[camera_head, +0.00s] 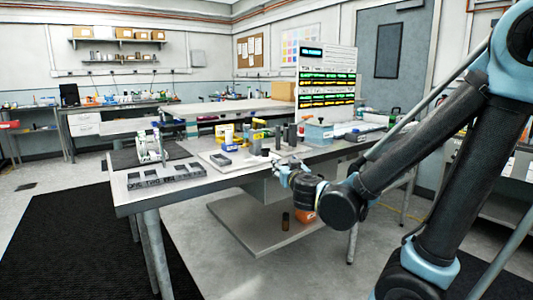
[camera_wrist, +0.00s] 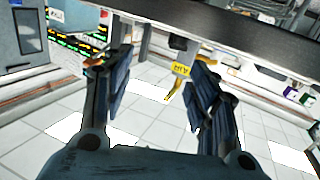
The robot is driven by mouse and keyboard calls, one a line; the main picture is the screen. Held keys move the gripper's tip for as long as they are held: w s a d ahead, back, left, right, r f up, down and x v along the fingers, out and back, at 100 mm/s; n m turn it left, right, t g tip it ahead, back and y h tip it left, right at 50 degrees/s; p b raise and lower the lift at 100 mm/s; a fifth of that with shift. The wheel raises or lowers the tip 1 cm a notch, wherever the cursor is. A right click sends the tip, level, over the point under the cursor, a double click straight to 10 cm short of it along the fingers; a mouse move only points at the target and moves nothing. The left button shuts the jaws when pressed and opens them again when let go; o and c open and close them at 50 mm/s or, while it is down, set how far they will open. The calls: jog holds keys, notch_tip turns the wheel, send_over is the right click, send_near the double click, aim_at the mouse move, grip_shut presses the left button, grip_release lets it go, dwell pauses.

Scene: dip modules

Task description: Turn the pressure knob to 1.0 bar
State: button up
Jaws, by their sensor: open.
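I cannot make out the pressure knob or its scale in either view. My gripper (camera_head: 283,175) is at the front edge of the worktable (camera_head: 228,183) in the head view, below the items standing on it. In the wrist view its two dark fingers (camera_wrist: 162,66) are spread apart with nothing between them.
A light board (camera_head: 215,158) holds several small parts on the table. A row of dark holders (camera_head: 165,174) lies at the front left, and a blue-grey box (camera_head: 319,132) stands at the right. A dark edge (camera_wrist: 230,40) crosses the upper wrist view.

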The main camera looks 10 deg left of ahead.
jog(key=s+a+y, duration=0.1)
jog(key=a, duration=0.1)
send_near(266, 149)
jog(key=shift+n, duration=0.3)
jog(key=x, duration=0.9)
jog(key=shift+w+f, duration=0.1)
jog(key=c, duration=1.1)
